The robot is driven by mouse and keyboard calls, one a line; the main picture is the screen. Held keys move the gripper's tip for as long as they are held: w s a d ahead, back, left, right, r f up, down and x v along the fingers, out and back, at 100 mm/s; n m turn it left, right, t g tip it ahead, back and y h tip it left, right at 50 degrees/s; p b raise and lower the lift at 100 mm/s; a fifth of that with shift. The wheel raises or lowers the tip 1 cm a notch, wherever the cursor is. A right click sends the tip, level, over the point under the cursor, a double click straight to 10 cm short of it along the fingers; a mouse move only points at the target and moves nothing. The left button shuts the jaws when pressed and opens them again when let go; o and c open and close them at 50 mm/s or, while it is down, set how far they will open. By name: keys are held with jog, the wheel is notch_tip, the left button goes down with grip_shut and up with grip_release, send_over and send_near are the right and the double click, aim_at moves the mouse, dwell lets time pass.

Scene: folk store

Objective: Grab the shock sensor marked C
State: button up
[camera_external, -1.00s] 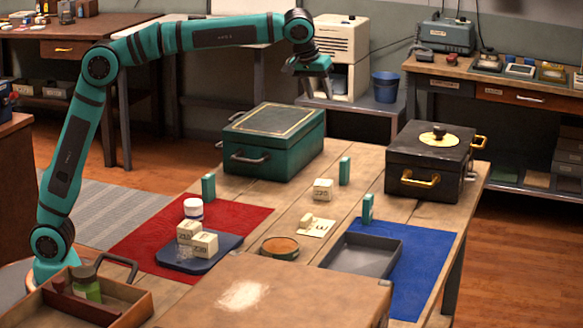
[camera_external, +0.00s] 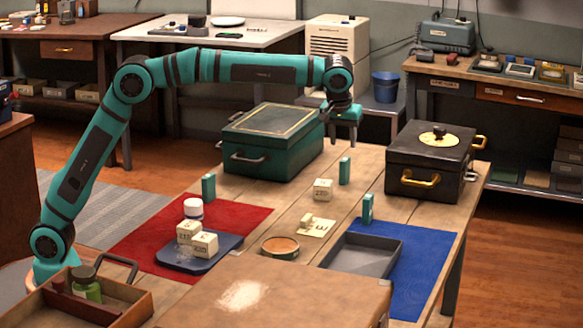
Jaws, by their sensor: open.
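My gripper (camera_external: 342,127) is open and empty, pointing down in the air above the back of the wooden table. Small cream marked cubes stand below it: one cube (camera_external: 323,189) is alone at mid-table, and a front cube (camera_external: 204,243) and a rear cube (camera_external: 187,231) are on a dark blue tray (camera_external: 175,264). A small cream piece (camera_external: 308,220) lies on a marked card (camera_external: 321,229). Three upright teal blocks stand at the left (camera_external: 208,187), back (camera_external: 345,170) and right (camera_external: 368,208). I cannot read which thing is marked C, nor tell which are shock sensors.
A green case (camera_external: 272,155) and a black box (camera_external: 413,187) stand at the back. A grey tray (camera_external: 350,266) lies partly on a blue mat (camera_external: 428,265). A white jar (camera_external: 193,209) stands on the red mat (camera_external: 245,215). A round dish (camera_external: 280,247) sits mid-table.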

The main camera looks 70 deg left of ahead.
aim_at(345, 159)
jog(key=shift+x, duration=4.8)
jog(key=shift+d, duration=0.15)
grip_shut()
